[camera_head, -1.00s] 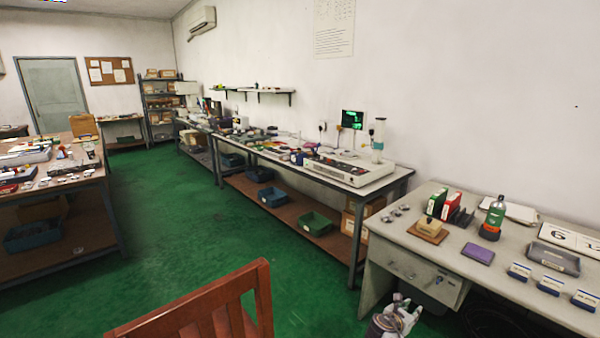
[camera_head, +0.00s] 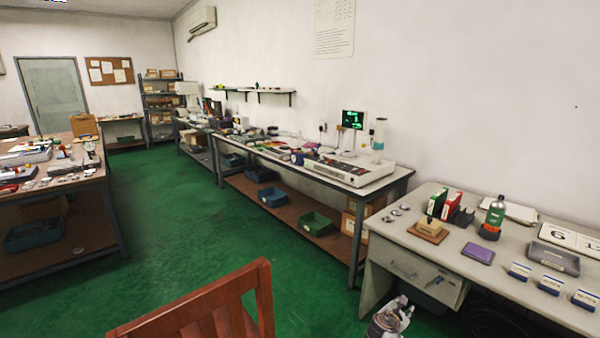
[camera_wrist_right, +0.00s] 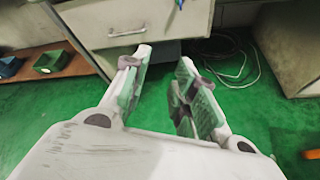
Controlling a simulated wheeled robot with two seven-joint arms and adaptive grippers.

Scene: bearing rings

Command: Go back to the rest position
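My right gripper (camera_wrist_right: 158,72) is open in the right wrist view, with its two pale fingers apart and nothing between them. It hangs over the green floor in front of the desk's drawers (camera_wrist_right: 105,20). In the head view, the right gripper (camera_head: 388,318) shows small at the bottom edge, beside and below the front of the grey desk (camera_head: 400,245). It is partly cut off there. My left gripper is in neither view.
A red-brown wooden chair (camera_head: 215,305) stands at the bottom centre. A long workbench (camera_head: 340,208) runs along the wall, and another bench (camera_head: 60,190) stands at the left. Cables (camera_wrist_right: 232,60) lie under the desk. The green floor between the benches is clear.

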